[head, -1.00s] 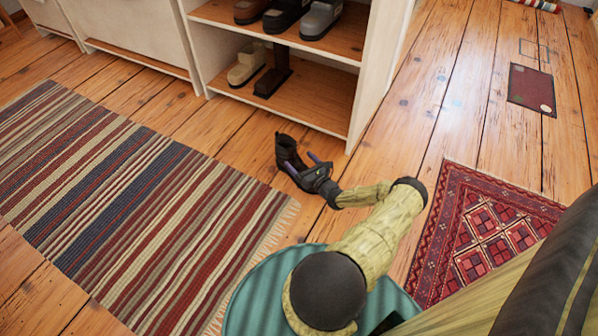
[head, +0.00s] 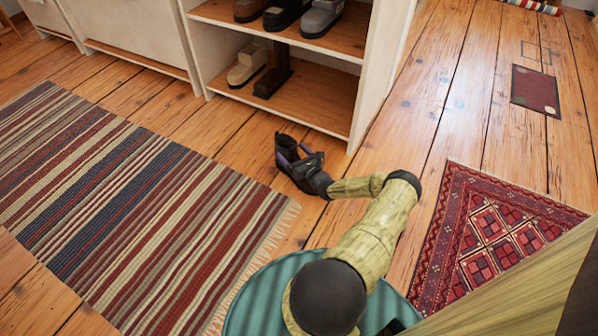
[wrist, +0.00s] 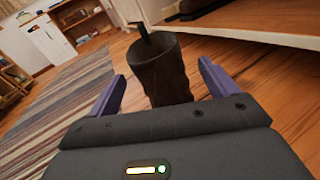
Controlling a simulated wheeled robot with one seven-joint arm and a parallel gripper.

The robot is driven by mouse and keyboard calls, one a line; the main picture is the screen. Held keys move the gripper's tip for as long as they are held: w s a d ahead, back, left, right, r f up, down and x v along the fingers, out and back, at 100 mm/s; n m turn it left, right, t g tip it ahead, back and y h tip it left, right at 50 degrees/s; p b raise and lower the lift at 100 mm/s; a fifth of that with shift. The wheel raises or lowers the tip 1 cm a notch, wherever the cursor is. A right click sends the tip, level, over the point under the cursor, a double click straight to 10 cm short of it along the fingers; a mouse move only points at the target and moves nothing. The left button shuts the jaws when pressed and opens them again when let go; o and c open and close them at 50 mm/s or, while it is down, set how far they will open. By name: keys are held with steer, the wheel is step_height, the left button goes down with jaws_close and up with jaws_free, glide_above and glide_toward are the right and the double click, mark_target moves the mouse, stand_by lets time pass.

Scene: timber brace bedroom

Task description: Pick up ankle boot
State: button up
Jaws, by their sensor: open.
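The dark ankle boot (head: 287,142) is on the wood floor in front of the shelf unit, just right of the striped rug. My gripper (head: 293,156) reaches it low over the floor, with its fingers at the boot. In the wrist view the boot's dark brown shaft (wrist: 163,70) rises between the two purple fingers of my gripper (wrist: 162,90). The fingers are open, with a gap on each side of the shaft. The boot's lower part is hidden behind the gripper body.
The white shelf unit (head: 368,88) stands close behind the boot, with several shoes on its shelves. A striped rug (head: 110,190) lies to the left and a red patterned rug (head: 490,240) to the right. Bare floor (head: 400,130) lies right of the shelf.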

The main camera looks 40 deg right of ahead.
steer(key=shift+c, duration=0.3)
jaws_close()
